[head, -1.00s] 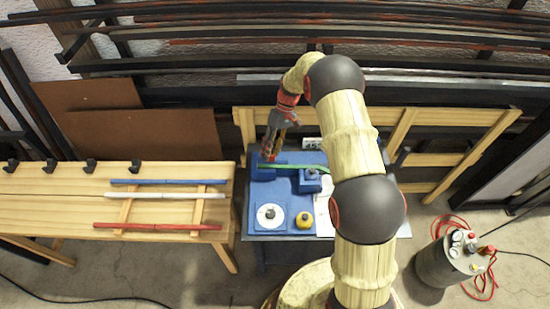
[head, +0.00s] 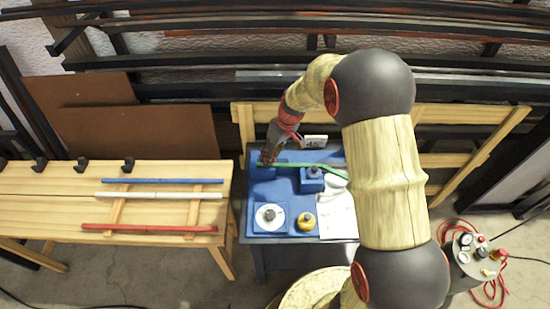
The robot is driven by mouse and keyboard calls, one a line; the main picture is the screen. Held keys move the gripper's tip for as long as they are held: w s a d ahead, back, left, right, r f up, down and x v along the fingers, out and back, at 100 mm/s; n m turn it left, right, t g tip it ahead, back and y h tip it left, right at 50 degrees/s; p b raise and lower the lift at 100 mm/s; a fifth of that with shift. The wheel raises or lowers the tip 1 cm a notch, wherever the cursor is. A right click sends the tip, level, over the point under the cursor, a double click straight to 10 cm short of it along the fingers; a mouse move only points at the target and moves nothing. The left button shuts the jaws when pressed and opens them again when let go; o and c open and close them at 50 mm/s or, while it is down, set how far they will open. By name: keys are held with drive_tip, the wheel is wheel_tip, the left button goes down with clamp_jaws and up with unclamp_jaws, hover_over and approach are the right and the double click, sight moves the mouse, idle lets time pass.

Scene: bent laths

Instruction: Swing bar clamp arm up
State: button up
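My gripper (head: 268,155) points down at the back left of the blue-topped worktable (head: 255,235), close to the left end of a green lath (head: 295,164). Its fingers are small and dark here, so I cannot tell whether they are open or shut. The green lath lies across a left blue block (head: 262,174) and near a right blue block (head: 312,183) with a dark knob on top; its right end slopes toward the front. I cannot make out the bar clamp arm separately; it may be hidden by my gripper or too small to tell.
A white disc (head: 262,224), a yellow round piece (head: 306,222) and a white sheet (head: 338,218) are on the worktable's front. A wooden bench (head: 60,205) at left carries blue (head: 165,181), white (head: 150,195) and red (head: 150,228) laths. A grey tank (head: 470,270) stands right.

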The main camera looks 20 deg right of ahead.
drive_tip(key=shift+s+a+f+t+h+b, duration=0.1)
drive_tip(key=shift+s+f+t+h+b, duration=0.3)
drive_tip(key=shift+b, duration=0.7)
drive_tip(key=shift+s+a+f+t+b, duration=0.15)
drive_tip(key=shift+t+b, duration=0.45)
drive_tip(key=shift+b, duration=0.5)
drive_tip(key=shift+d+r+t, duration=0.1)
drive_tip(key=shift+r+t, duration=0.15)
drive_tip(key=shift+t, duration=0.05)
drive_tip(key=shift+p+v, duration=0.75)
drive_tip(key=shift+v, duration=1.55)
